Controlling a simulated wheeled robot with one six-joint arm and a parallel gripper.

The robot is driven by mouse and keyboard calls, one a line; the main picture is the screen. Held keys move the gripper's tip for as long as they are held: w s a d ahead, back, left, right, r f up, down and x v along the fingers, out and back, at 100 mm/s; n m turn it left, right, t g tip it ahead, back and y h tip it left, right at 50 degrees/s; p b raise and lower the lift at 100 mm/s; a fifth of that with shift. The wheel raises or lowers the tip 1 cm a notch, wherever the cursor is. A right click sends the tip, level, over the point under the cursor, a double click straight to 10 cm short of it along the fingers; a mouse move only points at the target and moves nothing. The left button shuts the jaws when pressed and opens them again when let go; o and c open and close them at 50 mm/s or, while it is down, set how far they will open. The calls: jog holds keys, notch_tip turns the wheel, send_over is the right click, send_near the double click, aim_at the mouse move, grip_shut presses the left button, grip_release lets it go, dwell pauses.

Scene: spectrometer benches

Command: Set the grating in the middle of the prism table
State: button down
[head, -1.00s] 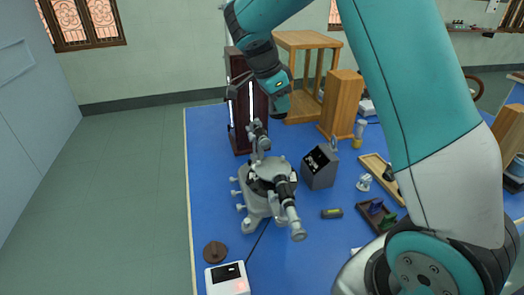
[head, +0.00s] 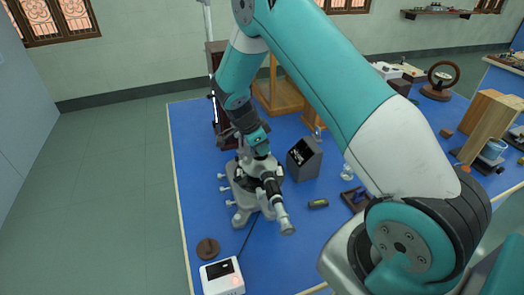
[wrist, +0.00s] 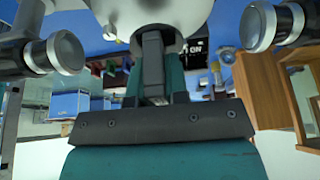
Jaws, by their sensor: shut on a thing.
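The grey spectrometer (head: 245,205) stands on the blue bench, its dark telescope (head: 272,190) pointing toward the front right. My gripper (wrist: 153,75) is shut on a dark grey upright piece, seemingly the grating (wrist: 153,62), which sits between its teal fingers. In the head view my wrist is right above the middle of the spectrometer and hides the jaws, the grating and most of the prism table. In the wrist view a pale round part, likely the prism table (wrist: 187,22), lies at the grating's far end. I cannot tell whether they touch.
Spectrometer tube ends show at the left (wrist: 65,52) and right (wrist: 262,27) of my gripper. A grey slanted box (head: 305,160), a small level (head: 318,203), a brown disc (head: 207,249) and a white power unit (head: 222,275) stand around the spectrometer.

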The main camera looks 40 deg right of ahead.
jog(key=shift+f, duration=1.4)
jog(key=shift+f, duration=0.1)
jog(key=c, duration=1.1)
grip_release()
